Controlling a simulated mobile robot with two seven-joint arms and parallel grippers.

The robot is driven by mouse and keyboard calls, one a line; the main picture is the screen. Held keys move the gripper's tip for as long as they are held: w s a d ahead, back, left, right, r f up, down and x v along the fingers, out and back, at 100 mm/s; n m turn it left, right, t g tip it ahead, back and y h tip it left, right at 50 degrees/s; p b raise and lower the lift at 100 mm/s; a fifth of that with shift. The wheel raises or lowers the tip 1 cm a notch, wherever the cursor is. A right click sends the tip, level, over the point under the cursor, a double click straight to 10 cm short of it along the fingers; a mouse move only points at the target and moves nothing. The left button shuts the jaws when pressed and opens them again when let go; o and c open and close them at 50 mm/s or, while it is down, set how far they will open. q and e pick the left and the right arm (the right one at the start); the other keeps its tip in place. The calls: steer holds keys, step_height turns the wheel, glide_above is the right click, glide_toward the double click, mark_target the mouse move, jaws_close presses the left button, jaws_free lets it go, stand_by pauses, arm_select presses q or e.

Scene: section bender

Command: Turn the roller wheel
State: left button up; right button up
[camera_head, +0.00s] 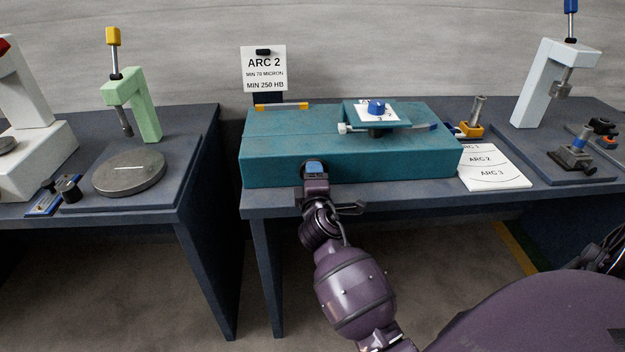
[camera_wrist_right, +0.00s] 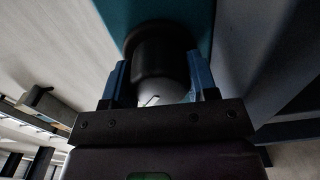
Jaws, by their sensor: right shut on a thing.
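The section bender is a teal box-shaped machine (camera_head: 275,135) on the middle bench. A raised teal block on top carries a white dial plate with a blue knob (camera_head: 376,107). My right gripper (camera_head: 315,172) is at the machine's front face, left of its middle, and hides what it holds in the head view. In the right wrist view, its blue fingers stand on both sides of a black round wheel (camera_wrist_right: 162,55) with a pale end face, next to the teal face. The right gripper is shut on this wheel. My left gripper is not in view.
An "ARC 2" sign (camera_head: 264,68) stands behind the machine. A sheet with arcs (camera_head: 490,167) lies to its right. A pale green press (camera_head: 140,105) with a round plate (camera_head: 129,172) stands on the left bench. A pale blue press (camera_head: 543,85) stands at the right.

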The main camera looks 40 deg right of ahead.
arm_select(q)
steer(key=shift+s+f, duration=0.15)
arm_select(e)
steer(key=shift+m, duration=0.5)
steer(key=o, duration=0.9)
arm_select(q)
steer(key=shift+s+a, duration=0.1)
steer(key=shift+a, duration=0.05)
arm_select(e)
steer(key=shift+o, duration=0.2)
steer(key=shift+s, duration=0.15)
